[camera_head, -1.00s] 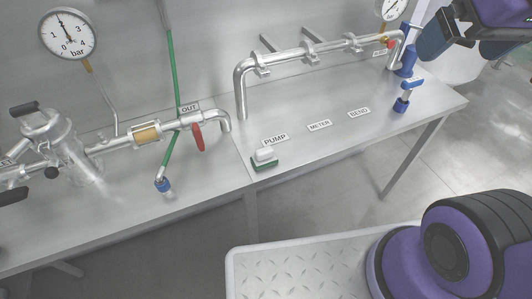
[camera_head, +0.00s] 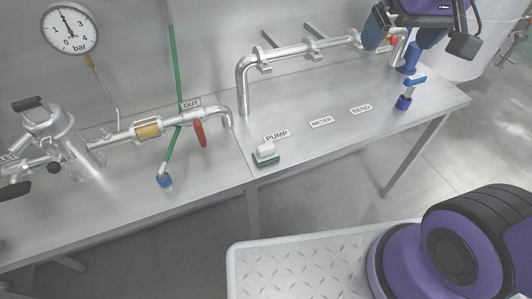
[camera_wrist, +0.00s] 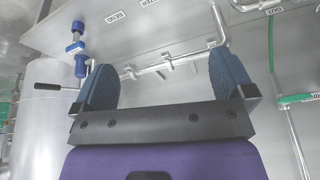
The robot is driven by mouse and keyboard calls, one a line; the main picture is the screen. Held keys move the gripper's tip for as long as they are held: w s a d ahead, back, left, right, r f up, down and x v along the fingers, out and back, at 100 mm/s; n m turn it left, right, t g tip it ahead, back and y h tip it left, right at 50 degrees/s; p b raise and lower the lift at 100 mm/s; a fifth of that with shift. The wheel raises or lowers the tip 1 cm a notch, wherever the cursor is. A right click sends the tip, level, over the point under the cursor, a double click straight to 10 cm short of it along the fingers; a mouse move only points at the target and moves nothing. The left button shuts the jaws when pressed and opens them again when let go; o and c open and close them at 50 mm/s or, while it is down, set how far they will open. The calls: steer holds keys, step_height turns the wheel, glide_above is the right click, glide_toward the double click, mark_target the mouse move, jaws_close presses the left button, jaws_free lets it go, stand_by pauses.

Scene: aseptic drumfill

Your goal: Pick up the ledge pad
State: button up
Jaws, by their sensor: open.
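A small block with a white top and a green base (camera_head: 265,153) sits on the steel bench by the PUMP label, near the front edge. It looks like the ledge pad. I cannot make it out in the wrist view. My gripper (camera_head: 404,36) is at the top right of the head view, above the bench's right end and well apart from the block. In the wrist view my gripper (camera_wrist: 160,58) has its two blue fingers wide apart, with nothing between them.
The steel bench (camera_head: 310,150) carries a bent pipe (camera_head: 290,55), a red-handled valve (camera_head: 200,133), a glass-bodied vessel (camera_head: 70,150) and blue fittings (camera_head: 404,102). A pressure gauge (camera_head: 69,28) stands at left. The bench around the METER label is clear. A tread-plate tray (camera_head: 300,270) is in front.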

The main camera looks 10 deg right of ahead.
steer(key=w+a+f+n+g, duration=0.1)
steer(key=w+a+f+g, duration=0.1)
steer(key=w+a+f, duration=0.8)
steer(key=n+g, duration=0.1)
steer(key=g, duration=0.1)
glide_above(266, 145)
steer(key=shift+h, duration=0.4)
steer(key=f, duration=1.7)
steer(key=shift+s+d+f, duration=0.2)
steer(key=shift+s, duration=0.05)
steer(key=shift+s+a+f, duration=0.1)
steer(key=shift+a+f, duration=0.05)
steer(key=shift+f, duration=0.6)
steer(key=shift+w+f, duration=0.2)
steer(key=shift+f, duration=4.75)
steer(key=c, duration=0.9)
steer(key=shift+r, duration=0.15)
